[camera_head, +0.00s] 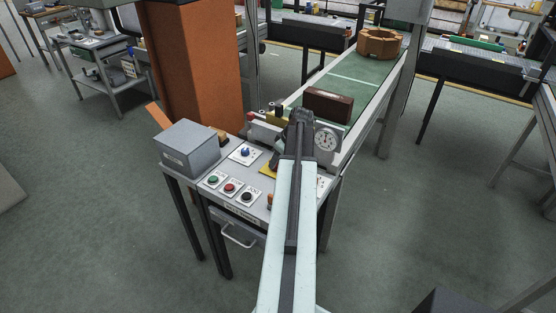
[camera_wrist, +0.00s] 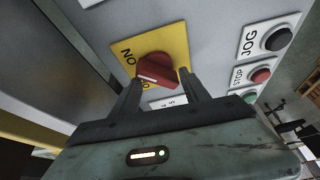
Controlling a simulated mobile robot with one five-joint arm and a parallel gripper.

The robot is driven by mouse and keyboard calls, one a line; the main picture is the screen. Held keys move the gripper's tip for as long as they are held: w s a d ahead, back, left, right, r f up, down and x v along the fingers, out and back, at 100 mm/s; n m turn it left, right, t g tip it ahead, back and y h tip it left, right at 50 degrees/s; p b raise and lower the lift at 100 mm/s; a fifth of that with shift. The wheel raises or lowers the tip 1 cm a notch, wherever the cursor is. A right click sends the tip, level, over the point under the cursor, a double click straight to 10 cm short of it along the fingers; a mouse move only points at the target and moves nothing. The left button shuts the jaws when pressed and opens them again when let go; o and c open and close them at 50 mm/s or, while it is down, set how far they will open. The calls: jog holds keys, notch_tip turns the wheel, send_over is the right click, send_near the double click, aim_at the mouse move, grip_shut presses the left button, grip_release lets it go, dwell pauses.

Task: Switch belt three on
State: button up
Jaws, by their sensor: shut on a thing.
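A red rotary knob (camera_wrist: 157,67) with a white pointer mark sits on a yellow plate (camera_wrist: 176,42) in the wrist view. The word ON is printed on the plate, left of the knob. My gripper (camera_wrist: 160,80) has one finger on each side of the knob and is shut on it. In the head view, my gripper (camera_head: 296,128) is over the control panel (camera_head: 215,199), and my arm hides the knob. Only a bit of the yellow plate (camera_head: 267,171) shows there. A white label below the knob is partly covered by my gripper, so I cannot read it.
Beside the plate are the JOG button (camera_wrist: 278,39), a red STOP button (camera_wrist: 260,76) and a green button (camera_wrist: 249,96). A grey box (camera_head: 187,147) stands at the panel's left. Behind, the green belt (camera_head: 358,77) carries a brown block (camera_head: 328,105). A round gauge (camera_head: 326,139) is close to my gripper.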

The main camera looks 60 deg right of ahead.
jog(key=shift+m, duration=0.3)
